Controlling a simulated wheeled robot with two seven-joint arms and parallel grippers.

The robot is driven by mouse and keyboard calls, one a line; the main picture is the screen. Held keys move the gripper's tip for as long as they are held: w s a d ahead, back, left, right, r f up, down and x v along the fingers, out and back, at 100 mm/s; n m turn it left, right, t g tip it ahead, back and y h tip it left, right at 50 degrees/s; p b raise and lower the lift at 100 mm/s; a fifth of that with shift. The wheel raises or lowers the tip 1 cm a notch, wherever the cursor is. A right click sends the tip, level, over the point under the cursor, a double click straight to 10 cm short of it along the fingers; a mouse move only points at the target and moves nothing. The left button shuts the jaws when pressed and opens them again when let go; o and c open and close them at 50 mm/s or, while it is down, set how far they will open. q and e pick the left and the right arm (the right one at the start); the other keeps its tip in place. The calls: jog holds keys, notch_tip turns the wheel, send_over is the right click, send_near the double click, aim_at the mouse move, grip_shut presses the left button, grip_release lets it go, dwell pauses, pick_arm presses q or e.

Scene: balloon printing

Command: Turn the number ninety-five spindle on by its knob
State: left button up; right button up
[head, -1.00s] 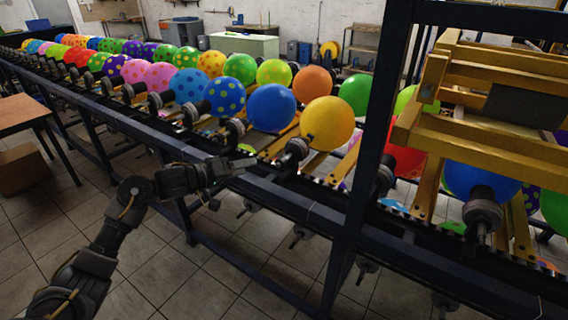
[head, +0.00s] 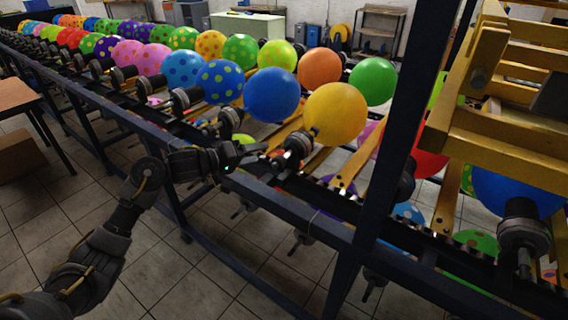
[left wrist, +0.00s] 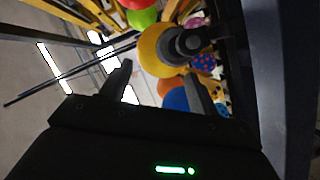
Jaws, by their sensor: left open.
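A row of dark spindles carries balloons along the rack. The spindle (head: 298,147) under the yellow balloon (head: 336,114) is nearest my left gripper (head: 255,156). No number is readable, so I cannot tell which spindle is ninety-five, and I cannot make out its knob. My left gripper is left of that spindle, by the rail, apparently apart from it. In the left wrist view my two fingers (left wrist: 158,90) stand apart with nothing held between them. The yellow balloon (left wrist: 150,55) and its round grey spindle end (left wrist: 185,43) show beyond the fingertips. My right gripper is not in view.
The dark rack rail (head: 318,220) runs diagonally below the spindles. A thick dark post (head: 385,160) stands right of the yellow balloon. A yellow frame (head: 510,135) hangs at the right. A brown table (head: 15,95) is at left. Tiled floor is clear in front.

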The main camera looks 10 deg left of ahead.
pick_arm(q)
jog(key=b, duration=0.4)
send_near(280, 162)
jog(key=shift+w+a+f, duration=0.15)
jog(key=shift+w+f, duration=0.15)
jog(key=shift+w, duration=0.25)
jog(key=shift+w+a+f, duration=0.1)
jog(key=shift+w+f, duration=0.25)
jog(key=shift+w, duration=0.25)
jog(key=shift+a+f, duration=0.15)
jog(key=shift+f, duration=0.1)
jog(key=shift+s+a, duration=0.15)
jog(key=shift+a, duration=0.05)
jog(key=x, duration=1)
jog(key=shift+d+r+b, duration=0.15)
jog(key=shift+d+b, duration=0.15)
jog(key=shift+w+d, duration=0.3)
jog(key=shift+w, duration=0.1)
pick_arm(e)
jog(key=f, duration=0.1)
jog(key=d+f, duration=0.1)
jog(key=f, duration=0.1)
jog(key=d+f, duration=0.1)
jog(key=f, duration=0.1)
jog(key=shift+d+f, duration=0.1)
